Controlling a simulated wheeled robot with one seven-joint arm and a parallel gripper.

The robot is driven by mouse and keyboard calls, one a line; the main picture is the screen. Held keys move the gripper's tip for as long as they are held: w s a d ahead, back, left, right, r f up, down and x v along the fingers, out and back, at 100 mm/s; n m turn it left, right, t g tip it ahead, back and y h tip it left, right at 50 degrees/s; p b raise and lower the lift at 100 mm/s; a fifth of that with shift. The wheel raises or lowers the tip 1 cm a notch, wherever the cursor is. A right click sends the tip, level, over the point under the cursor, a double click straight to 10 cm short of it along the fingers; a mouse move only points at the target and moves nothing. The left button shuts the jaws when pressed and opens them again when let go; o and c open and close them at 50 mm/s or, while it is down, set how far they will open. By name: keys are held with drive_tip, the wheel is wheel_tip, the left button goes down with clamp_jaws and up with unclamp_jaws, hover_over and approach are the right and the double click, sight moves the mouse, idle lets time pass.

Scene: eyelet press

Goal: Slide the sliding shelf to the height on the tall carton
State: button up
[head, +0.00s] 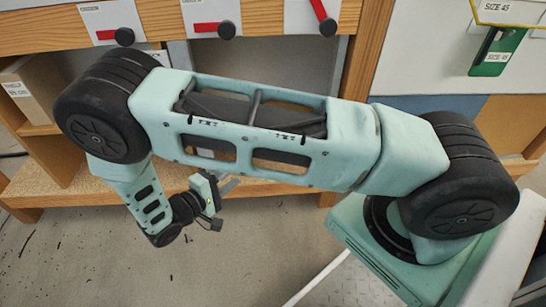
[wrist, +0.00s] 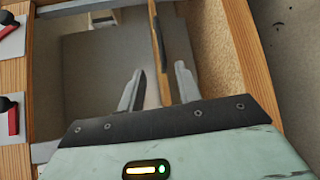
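My gripper (head: 213,207) is low in front of the wooden cabinet, left of centre in the head view. In the wrist view its two fingers (wrist: 160,90) are apart. A thin board edge (wrist: 158,45), dark on one side and orange-brown on the other, runs between them with gaps on both sides. It may be the sliding shelf; I cannot tell for sure. A brown carton (head: 38,85) with a white label stands in the left bay of the cabinet. My arm hides much of the middle bay.
Red-handled levers with black knobs (head: 226,30) line the cabinet's upper rail. They also show at the left of the wrist view (wrist: 10,118). A wooden post (head: 362,50) stands right of the middle bay. Floor (head: 90,260) in front is clear.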

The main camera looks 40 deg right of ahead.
drive_tip(key=b+x, duration=0.4)
drive_tip(key=x, duration=1.3)
drive_tip(key=shift+s+r+b, duration=0.15)
drive_tip(key=shift+s+b, duration=0.05)
drive_tip(key=shift+b, duration=0.1)
drive_tip(key=shift+c, duration=0.3)
drive_tip(key=shift+r, duration=0.1)
clamp_jaws()
